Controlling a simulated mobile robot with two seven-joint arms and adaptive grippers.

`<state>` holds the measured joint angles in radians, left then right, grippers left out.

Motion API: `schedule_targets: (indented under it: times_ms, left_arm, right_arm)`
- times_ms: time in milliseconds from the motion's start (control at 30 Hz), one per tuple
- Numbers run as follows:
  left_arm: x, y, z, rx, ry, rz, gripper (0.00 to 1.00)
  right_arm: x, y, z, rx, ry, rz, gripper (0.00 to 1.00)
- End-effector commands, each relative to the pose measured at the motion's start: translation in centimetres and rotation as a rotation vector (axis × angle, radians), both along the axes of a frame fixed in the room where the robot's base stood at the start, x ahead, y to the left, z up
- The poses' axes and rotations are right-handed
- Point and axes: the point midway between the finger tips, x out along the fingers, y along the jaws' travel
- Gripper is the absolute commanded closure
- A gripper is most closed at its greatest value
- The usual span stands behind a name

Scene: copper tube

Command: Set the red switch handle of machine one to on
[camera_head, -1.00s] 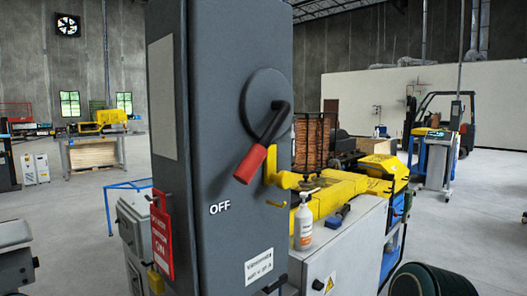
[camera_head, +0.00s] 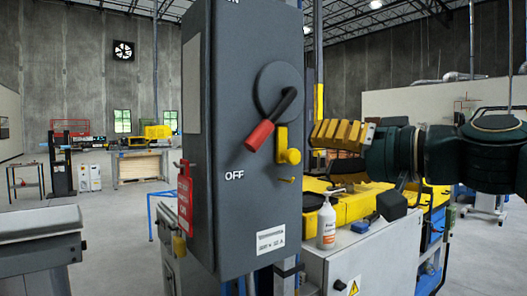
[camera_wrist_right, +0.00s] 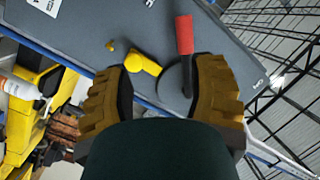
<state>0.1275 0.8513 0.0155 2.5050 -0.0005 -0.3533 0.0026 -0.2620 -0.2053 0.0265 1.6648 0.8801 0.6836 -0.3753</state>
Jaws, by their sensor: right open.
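The red switch handle (camera_head: 260,134) sits on a black lever over a round dark disc on the grey switch box (camera_head: 225,220). It points down and left, toward the white OFF label (camera_head: 234,175). A yellow latch (camera_head: 286,150) is just right of the handle. My right gripper (camera_head: 318,133) is to the right of the box, apart from the handle. In the right wrist view its fingers (camera_wrist_right: 162,95) are open and empty, with the red handle (camera_wrist_right: 185,35) beyond them, between their lines. My left gripper is not in view.
A white spray bottle (camera_head: 326,224) stands on the grey cabinet (camera_head: 350,250) to the right, beside yellow machinery (camera_head: 345,215). Open floor lies to the left.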

Motion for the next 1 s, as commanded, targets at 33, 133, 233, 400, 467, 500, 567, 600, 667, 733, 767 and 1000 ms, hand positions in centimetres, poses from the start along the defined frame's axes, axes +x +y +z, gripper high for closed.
schedule_targets:
  times_ms: [33,133,233,400,467,500,567,600,667,733,767,1000]
  left_arm:
    - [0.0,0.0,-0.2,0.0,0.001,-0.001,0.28]
    - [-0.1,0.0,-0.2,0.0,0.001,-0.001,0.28]
    - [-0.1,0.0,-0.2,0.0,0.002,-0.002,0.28]
    - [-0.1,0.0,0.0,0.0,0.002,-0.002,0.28]
    - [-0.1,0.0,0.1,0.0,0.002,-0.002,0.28]
    - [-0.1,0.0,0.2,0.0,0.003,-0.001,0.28]
    - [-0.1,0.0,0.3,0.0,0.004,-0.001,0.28]
    - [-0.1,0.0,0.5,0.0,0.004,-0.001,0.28]
    - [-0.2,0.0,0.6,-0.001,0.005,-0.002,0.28]
    - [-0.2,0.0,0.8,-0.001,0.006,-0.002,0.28]
    - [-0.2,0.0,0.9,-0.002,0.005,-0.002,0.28]
    - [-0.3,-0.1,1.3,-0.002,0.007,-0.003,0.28]
  right_arm:
    - [-1.2,-0.2,1.3,0.014,-0.03,0.015,0.43]
    - [-2.3,-0.3,2.6,0.027,-0.058,0.032,0.43]
    - [-2.2,0.1,2.9,0.029,-0.061,0.037,0.43]
    - [-0.6,2.1,2.8,0.027,-0.057,0.039,0.43]
    - [0.2,3.0,2.8,0.028,-0.057,0.038,0.43]
    - [0.7,3.7,2.8,0.027,-0.057,0.039,0.43]
    - [1.4,4.6,2.8,0.027,-0.057,0.039,0.43]
    - [1.9,5.2,2.8,0.027,-0.057,0.037,0.43]
    - [2.7,6.1,2.8,0.028,-0.056,0.037,0.43]
    - [3.5,7.2,2.8,0.028,-0.056,0.037,0.43]
    - [3.8,7.6,2.8,0.028,-0.057,0.038,0.43]
    - [5.7,9.9,2.8,0.028,-0.058,0.034,0.43]
